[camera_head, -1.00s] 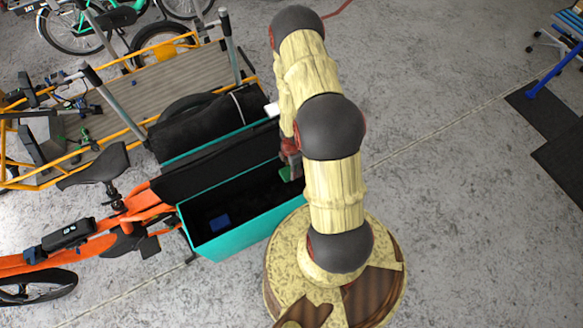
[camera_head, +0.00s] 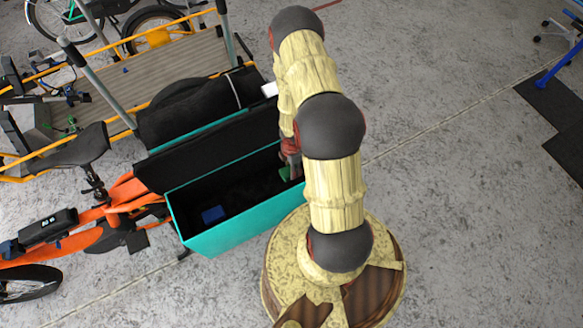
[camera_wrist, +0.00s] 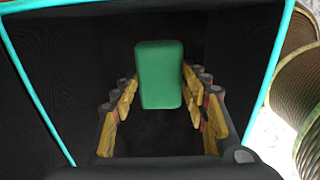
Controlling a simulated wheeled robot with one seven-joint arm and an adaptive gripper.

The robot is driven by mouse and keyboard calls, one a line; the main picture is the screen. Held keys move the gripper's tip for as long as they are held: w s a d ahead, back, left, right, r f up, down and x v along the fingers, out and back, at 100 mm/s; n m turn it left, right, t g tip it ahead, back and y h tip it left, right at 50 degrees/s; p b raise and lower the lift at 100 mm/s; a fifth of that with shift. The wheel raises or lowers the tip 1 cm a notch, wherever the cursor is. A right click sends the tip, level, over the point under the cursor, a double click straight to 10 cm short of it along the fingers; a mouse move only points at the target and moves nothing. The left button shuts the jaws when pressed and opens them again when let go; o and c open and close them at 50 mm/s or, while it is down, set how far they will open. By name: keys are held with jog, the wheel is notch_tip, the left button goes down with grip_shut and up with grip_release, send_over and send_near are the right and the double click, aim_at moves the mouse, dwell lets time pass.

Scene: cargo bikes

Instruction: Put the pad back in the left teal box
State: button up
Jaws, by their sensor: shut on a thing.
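A green pad (camera_wrist: 159,75) is between the fingertips of my gripper (camera_wrist: 158,84) in the wrist view. My gripper is shut on it. In the head view my gripper (camera_head: 291,160) reaches down into the right end of an open teal box (camera_head: 235,236), with the green pad (camera_head: 284,173) just showing beside it. The box has a black inside and is fixed to the orange bike. A second teal edge (camera_head: 205,131) shows behind it, under black covers. Whether the pad touches the box floor is hard to tell.
A blue block (camera_head: 213,214) lies in the left part of the open box. A black panel (camera_head: 210,152) stands along its back side. The orange bike (camera_head: 120,208) is at left, and a yellow-framed cargo bike (camera_head: 165,72) is behind.

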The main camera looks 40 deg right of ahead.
notch_tip(320, 180, down, 8)
jog(key=b, duration=0.6)
jog(key=shift+r, duration=0.25)
jog(key=o, duration=1.1)
jog(key=shift+r, duration=0.15)
jog(key=shift+w+r, duration=0.1)
jog(key=shift+r, duration=3.45)
jog(key=shift+r, duration=0.1)
